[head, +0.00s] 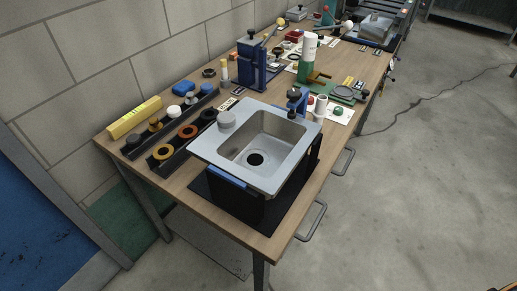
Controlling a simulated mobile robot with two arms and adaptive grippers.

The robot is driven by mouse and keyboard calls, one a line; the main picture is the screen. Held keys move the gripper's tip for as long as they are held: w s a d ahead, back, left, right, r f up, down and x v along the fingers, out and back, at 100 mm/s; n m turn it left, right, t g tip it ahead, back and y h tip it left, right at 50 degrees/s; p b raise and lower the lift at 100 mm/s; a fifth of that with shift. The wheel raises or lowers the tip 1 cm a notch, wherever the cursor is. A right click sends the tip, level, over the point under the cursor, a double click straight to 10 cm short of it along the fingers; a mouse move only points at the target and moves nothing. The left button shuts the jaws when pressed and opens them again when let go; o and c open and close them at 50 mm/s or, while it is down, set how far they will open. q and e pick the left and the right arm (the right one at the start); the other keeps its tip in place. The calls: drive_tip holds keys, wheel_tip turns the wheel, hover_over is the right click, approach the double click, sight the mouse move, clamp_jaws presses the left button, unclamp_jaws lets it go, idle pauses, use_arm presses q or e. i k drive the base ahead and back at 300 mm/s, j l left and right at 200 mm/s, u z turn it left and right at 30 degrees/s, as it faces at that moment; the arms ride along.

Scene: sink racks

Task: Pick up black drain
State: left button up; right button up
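A metal sink (218,151) stands on a black support on the wooden workbench, with a dark round drain hole (256,159) in its basin floor. Two black racks stand left of the sink. The front rack (175,143) holds a yellow ring (163,152), an orange ring (187,131) and a black round piece (208,114), which looks like a black drain. The back rack holds small round parts, including a dark one (133,140) at its near end; I cannot tell if it is a drain. Neither of my grippers is in view.
A grey round piece (226,120) sits on the sink's left rim. A yellow block (134,117) lies behind the racks by the wall. A blue press (252,63) and a green stand (308,64) stand farther back. Metal handles (318,222) stick out on the right; the floor there is clear.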

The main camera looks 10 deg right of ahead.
sight(208, 115)
drive_tip(key=i+j, duration=0.15)
drive_tip(key=j, duration=0.15)
drive_tip(key=i+j+z, duration=0.25)
drive_tip(key=j, duration=0.25)
drive_tip(key=j+z, duration=0.25)
drive_tip(key=j, duration=0.25)
drive_tip(key=j+z, duration=0.25)
drive_tip(key=j, duration=0.3)
drive_tip(key=i, duration=0.05)
